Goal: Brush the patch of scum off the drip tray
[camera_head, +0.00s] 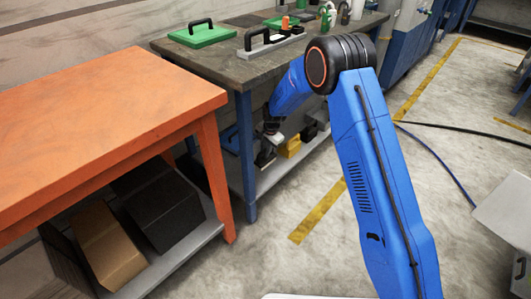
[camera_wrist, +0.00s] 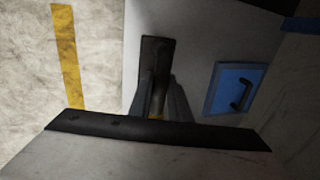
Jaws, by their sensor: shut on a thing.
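My gripper (camera_wrist: 160,88) shows in the wrist view with its two fingers close together around a dark, flat-ended tool (camera_wrist: 157,52), which looks like a brush. A tan-yellow bit shows between the fingers. The tool is over a pale grey surface; I cannot tell whether it touches. In the head view, my blue arm bends down beside the dark worktop, and its end (camera_head: 271,125) is low, by the lower shelf. I cannot make out a drip tray or scum patch for certain in either view.
A blue panel with a black handle (camera_wrist: 236,90) lies right of my gripper. The dark workbench (camera_head: 225,55) carries a green board (camera_head: 202,36); its leg (camera_head: 246,160) stands near my arm. A yellow block (camera_head: 290,147) is on the lower shelf. An orange table (camera_head: 100,110) stands left.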

